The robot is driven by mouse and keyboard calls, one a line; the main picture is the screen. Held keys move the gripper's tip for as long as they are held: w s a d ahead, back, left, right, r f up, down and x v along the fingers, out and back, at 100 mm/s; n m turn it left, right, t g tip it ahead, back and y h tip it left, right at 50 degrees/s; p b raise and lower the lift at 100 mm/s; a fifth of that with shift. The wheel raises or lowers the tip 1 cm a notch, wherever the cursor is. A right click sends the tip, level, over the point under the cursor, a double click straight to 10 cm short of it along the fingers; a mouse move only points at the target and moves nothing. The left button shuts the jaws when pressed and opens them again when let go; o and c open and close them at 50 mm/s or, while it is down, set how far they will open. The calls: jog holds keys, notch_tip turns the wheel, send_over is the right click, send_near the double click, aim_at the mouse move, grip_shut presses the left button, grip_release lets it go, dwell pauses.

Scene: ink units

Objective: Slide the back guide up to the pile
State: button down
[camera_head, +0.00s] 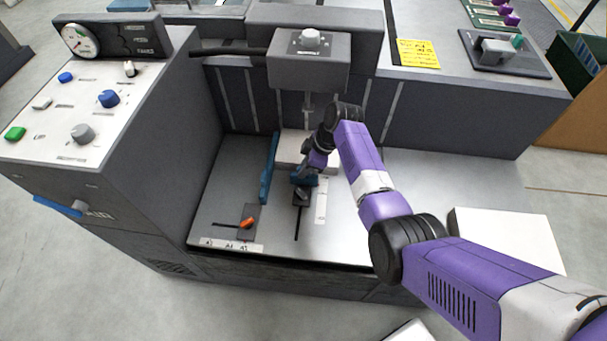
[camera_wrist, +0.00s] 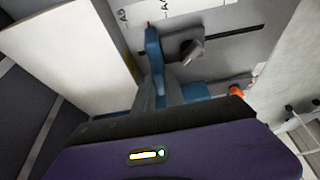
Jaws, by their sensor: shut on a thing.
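The back guide (camera_head: 304,181) is a blue piece on a dark slide over a slot in the grey feed table (camera_head: 345,230). It also shows in the wrist view (camera_wrist: 152,62), with a dark slide and grey knob beside it. The white pile (camera_head: 291,152) lies just behind the guide; in the wrist view the pile (camera_wrist: 65,45) is at left, close to the guide. I cannot tell if they touch. My gripper (camera_head: 310,172) is shut on the back guide, from above; its fingertips are mostly hidden.
A long blue side guide (camera_head: 268,170) stands left of the pile. An orange knob (camera_head: 247,223) sits in front of it near a size scale (camera_head: 228,244). A grey head unit (camera_head: 308,65) overhangs the pile. The table's right side is clear.

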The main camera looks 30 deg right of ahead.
jog(key=c, duration=1.4)
grip_release()
jog(key=p+v, duration=0.1)
jog(key=v, duration=0.6)
jog(key=shift+r+p, duration=0.35)
jog(key=shift+r, duration=0.05)
jog(key=shift+s, duration=0.1)
